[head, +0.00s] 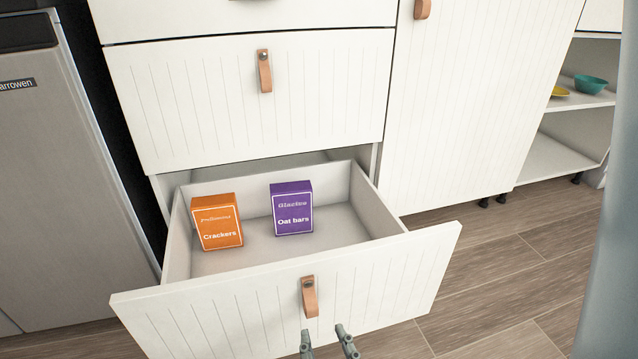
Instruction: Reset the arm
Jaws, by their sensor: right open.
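My right gripper (327,342) shows at the bottom edge of the head view, its two grey fingertips apart and nothing between them. It is just below the leather pull (309,297) on the front of the open bottom drawer (385,279). I cannot tell whether it touches the drawer front. The rest of the right gripper is cut off by the frame. My left gripper is not in view.
In the open drawer stand an orange crackers box (217,222) and a purple oat bars box (292,208). A closed drawer (190,105) is above. A grey appliance (60,180) stands left. Wooden floor (510,260) is clear at right. Open shelves hold a teal bowl (590,84).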

